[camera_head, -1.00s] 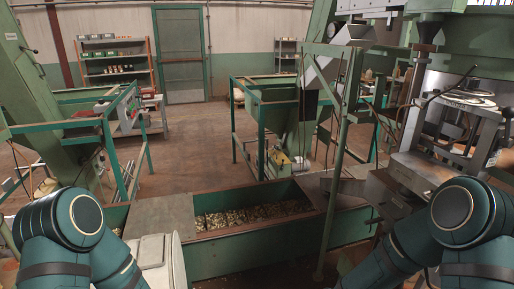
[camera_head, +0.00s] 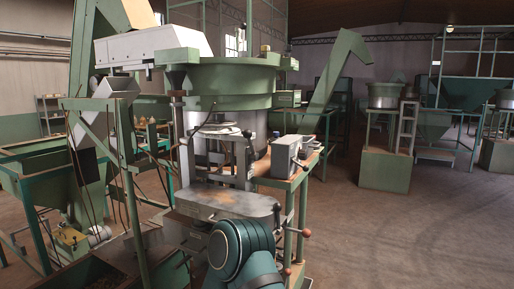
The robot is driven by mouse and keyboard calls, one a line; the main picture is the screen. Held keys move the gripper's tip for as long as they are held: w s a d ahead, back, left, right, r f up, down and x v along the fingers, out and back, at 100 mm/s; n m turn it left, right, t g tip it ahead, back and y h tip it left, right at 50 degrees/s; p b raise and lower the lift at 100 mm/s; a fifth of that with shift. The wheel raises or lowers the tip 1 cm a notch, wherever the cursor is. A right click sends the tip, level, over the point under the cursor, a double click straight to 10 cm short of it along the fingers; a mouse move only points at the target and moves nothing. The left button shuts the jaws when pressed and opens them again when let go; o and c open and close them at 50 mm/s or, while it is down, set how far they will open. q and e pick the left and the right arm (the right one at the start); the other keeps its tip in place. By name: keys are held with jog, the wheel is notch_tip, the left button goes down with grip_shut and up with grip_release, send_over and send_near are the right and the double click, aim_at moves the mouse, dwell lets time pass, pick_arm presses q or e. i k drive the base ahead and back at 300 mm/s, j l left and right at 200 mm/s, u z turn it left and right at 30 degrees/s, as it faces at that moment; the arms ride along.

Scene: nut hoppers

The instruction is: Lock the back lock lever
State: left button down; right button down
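A machine with a round green hopper (camera_head: 222,80) stands in the middle of the view, with a flat grey metal plate (camera_head: 225,203) low on its front. One lever knob (camera_head: 306,232) sticks out to the right past the plate, and another knob (camera_head: 277,208) is by the plate's right edge. A further knob (camera_head: 248,133) stands higher up by the metal posts. I cannot tell which is the back lock lever or whether any is locked. My teal arm is at the bottom centre, in front of the plate. Neither gripper is in view.
A small grey box (camera_head: 287,153) sits on a green-framed stand right of the machine. A green post (camera_head: 128,190) and frame crowd the left. The brown floor (camera_head: 400,235) at the right is open, with other green machines farther back.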

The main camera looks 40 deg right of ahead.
aim_at(247, 134)
jog(key=l+z, duration=0.1)
jog(key=z, duration=1.35)
